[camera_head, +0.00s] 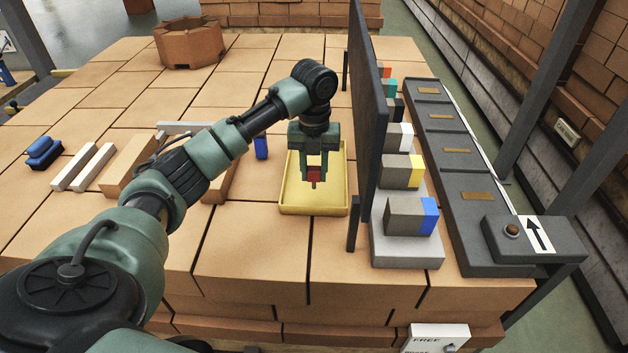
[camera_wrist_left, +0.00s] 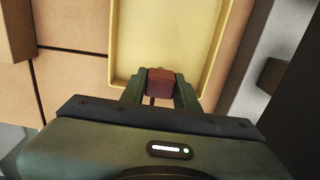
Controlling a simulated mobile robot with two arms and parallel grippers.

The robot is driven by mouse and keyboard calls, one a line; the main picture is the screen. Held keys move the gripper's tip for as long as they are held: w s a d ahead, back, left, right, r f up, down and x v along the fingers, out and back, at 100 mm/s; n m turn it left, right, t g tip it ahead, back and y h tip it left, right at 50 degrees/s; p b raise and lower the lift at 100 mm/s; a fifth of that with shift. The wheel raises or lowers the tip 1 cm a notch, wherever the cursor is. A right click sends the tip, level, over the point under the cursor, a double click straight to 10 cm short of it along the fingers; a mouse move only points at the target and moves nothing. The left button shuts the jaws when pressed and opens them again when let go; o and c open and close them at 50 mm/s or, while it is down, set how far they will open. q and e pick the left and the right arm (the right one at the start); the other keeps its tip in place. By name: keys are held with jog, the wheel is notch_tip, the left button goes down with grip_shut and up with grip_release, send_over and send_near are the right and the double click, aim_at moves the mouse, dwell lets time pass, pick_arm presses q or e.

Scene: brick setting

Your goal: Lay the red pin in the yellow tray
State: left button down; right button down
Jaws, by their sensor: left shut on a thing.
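The red pin (camera_head: 314,173) is between the fingers of my left gripper (camera_head: 314,176), which is shut on it. The yellow tray (camera_head: 310,207) lies on the brick table, and the gripper and pin are over it in the head view. In the left wrist view the red pin (camera_wrist_left: 160,82) shows between the fingertips, with the yellow tray (camera_wrist_left: 170,35) behind it. I cannot tell whether the pin touches the tray floor. My right gripper is not in view.
A tall dark panel (camera_head: 366,100) stands close to the tray's right side. Beyond it are grey blocks with coloured ends (camera_head: 403,170). A blue block (camera_head: 261,147) stands left of the tray. White bars (camera_head: 84,167) and a brown block (camera_head: 127,165) lie further left. The table front is clear.

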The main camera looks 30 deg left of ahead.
aim_at(314, 188)
pick_arm(q)
notch_tip(314, 188, down, 4)
jog(key=shift+r+p, duration=0.2)
jog(key=shift+p, duration=0.4)
jog(key=shift+w+f, duration=0.1)
jog(key=shift+f, duration=0.2)
jog(key=c, duration=1.1)
grip_release()
jog(key=shift+f, duration=0.1)
jog(key=shift+o, duration=0.2)
